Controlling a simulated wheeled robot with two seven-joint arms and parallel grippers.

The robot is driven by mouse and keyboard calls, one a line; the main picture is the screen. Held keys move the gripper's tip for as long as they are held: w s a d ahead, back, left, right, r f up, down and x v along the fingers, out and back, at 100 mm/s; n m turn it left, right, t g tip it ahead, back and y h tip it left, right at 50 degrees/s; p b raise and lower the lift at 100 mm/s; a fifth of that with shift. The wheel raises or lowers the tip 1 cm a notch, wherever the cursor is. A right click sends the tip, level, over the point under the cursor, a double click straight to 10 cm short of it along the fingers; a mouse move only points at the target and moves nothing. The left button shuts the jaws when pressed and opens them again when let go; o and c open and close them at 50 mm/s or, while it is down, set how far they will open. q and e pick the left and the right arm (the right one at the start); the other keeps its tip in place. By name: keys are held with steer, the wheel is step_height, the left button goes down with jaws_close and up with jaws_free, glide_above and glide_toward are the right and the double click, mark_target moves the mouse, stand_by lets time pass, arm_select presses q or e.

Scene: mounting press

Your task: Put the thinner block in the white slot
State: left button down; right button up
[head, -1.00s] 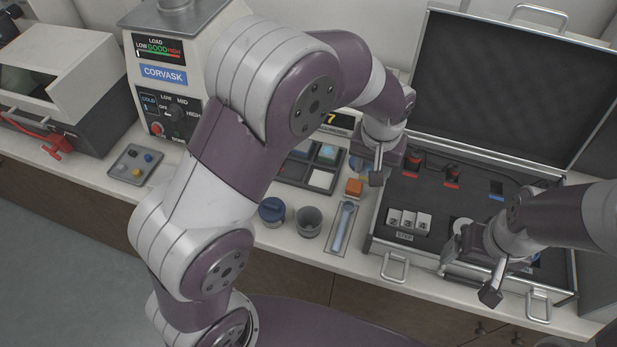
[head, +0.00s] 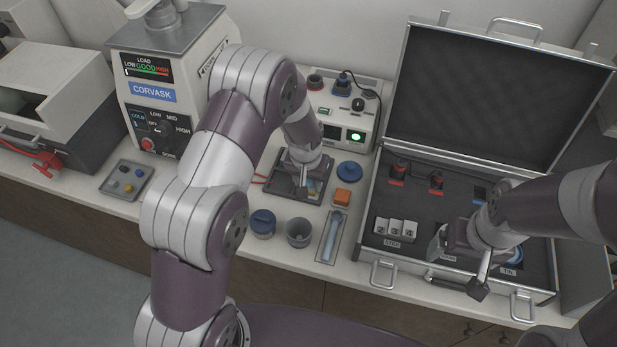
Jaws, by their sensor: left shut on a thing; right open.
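The dark sorting tray (head: 281,190) lies on the counter in front of the grey instrument box. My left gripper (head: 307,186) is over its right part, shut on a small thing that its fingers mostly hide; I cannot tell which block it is. The gripper and wrist cover most compartments, so the white slot is hidden. A bluish patch shows beside the fingers. My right gripper (head: 462,268) is open over the front of the open case, apart from the tray.
A blue round lid (head: 349,171), a blue-lidded jar (head: 263,222), a grey cup (head: 299,232) and a spoon on a mat (head: 333,236) stand close around the tray. The open case (head: 385,248) is to the right, the CORVASK machine (head: 150,95) to the left.

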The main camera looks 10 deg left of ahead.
arm_select(q)
steer(key=shift+f, duration=0.1)
steer(key=c, duration=0.5)
jaws_free()
steer(key=shift+r, duration=0.25)
steer(key=shift+s+r, duration=0.1)
steer(key=shift+r, duration=0.25)
step_height(320, 180, up, 11)
steer(key=s+b, duration=0.1)
steer(key=s, duration=0.1)
steer(key=s+a, duration=0.1)
steer(key=s, duration=0.4)
steer(key=s+a, duration=0.1)
steer(key=s, duration=0.5)
steer(key=s+a+r, duration=0.1)
steer(key=s+a, duration=0.1)
steer(key=s, duration=0.3)
steer(key=shift+s+a, duration=0.1)
steer(key=shift+s, duration=0.25)
